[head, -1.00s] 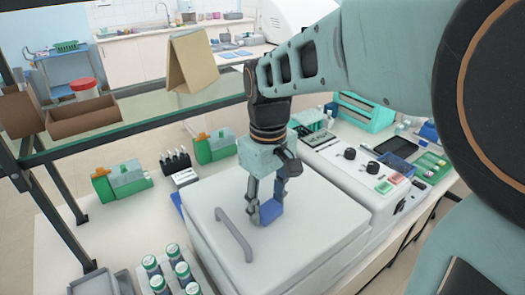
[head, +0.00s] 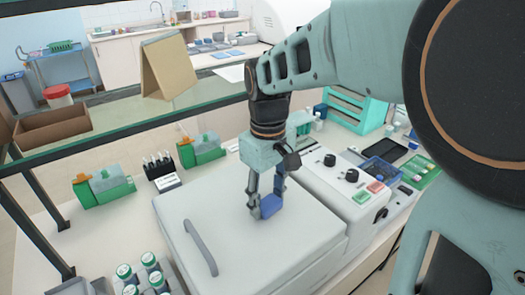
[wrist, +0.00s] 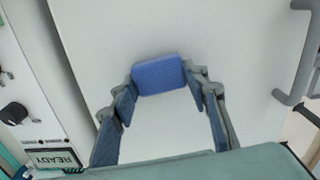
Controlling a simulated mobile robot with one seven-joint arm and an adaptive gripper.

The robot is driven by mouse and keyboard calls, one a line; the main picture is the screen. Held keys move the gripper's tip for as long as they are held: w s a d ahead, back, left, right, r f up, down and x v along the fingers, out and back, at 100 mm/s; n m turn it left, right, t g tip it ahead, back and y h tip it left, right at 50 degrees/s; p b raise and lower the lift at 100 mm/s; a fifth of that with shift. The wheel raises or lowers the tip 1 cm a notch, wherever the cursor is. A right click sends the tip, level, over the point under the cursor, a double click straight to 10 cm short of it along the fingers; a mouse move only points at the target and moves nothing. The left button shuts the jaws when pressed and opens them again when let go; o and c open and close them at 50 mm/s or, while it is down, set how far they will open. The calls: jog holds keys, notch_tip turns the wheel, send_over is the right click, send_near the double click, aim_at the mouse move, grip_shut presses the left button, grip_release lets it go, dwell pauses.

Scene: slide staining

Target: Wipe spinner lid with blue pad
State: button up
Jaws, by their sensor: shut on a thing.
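The spinner lid (head: 285,253) is a broad, flat white cover with a grey bar handle (head: 200,248) on its left part. The blue pad (head: 271,206) is a small block at the lid's surface. My gripper (head: 266,208) is shut on the pad, pointing down over the middle of the lid. In the wrist view the pad (wrist: 159,74) sits between the fingertips, with the white lid (wrist: 230,40) behind it. The handle (wrist: 297,85) is at the right edge there. Whether the pad presses on the lid is hard to tell.
A control panel (head: 338,180) with knobs and coloured buttons adjoins the lid on the right. Green-capped bottles (head: 142,274) stand at front left. Green holders (head: 103,186) and a rack of dark bottles (head: 160,166) stand behind. A glass shelf edge (head: 110,129) crosses the left side.

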jog(key=r, duration=0.1)
jog(key=r+p, duration=0.1)
jog(key=r, duration=0.1)
jog(key=shift+s+a+r+p, duration=0.15)
jog(key=shift+a+r+p, duration=0.15)
jog(key=shift+r+p, duration=0.1)
jog(key=shift+d+r+p, duration=0.1)
jog(key=shift+r+p, duration=0.35)
jog(key=shift+r, duration=1.4)
